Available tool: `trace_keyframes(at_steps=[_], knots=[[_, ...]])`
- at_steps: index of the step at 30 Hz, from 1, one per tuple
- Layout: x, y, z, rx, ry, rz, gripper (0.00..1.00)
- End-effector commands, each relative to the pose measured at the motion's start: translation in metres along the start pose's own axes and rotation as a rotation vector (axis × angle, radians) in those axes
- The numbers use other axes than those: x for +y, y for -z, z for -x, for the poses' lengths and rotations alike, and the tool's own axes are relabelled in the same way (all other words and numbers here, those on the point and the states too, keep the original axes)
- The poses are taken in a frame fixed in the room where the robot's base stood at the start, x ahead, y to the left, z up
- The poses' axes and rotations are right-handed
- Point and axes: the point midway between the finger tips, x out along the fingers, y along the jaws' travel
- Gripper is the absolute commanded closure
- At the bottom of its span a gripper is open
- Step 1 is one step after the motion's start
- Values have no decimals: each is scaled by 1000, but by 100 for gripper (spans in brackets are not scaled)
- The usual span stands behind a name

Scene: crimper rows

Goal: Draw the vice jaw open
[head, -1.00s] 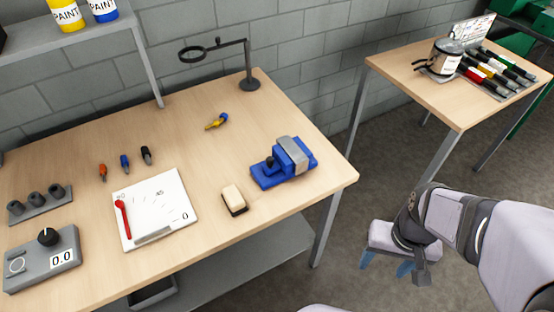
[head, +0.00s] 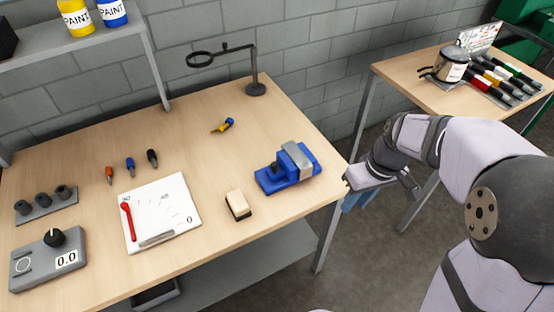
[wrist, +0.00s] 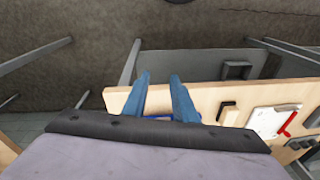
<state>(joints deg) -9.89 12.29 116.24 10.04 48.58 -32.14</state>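The vice (head: 290,168) is blue with a grey jaw block (head: 296,157) and sits near the right edge of the workbench (head: 90,215). A dark knob shows at its left end. I cannot tell how wide its jaws are apart. My gripper (head: 357,200) is beside the bench's right edge, to the right of the vice and apart from it. In the wrist view its two blue fingers (wrist: 160,78) are spread with nothing between the tips. A bit of blue, likely the vice (wrist: 157,117), shows between the fingers; the rest is hidden.
A brush or eraser block (head: 238,205), a white dial board (head: 160,212) and a screwdriver-like tool (head: 223,126) lie left of the vice. A magnifier stand (head: 256,88) is behind it. A second table (head: 420,88) stands at right, with floor between.

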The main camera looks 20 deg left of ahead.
Motion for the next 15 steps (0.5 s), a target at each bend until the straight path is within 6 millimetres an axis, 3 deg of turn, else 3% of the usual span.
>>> trace_keyframes(at_steps=[1,6,9,15], knots=[[-6,27,0,13,19,96,75],[-36,107,-4,80,79,427,75],[-57,145,-7,122,108,600,75],[-91,191,-12,189,142,844,75]])
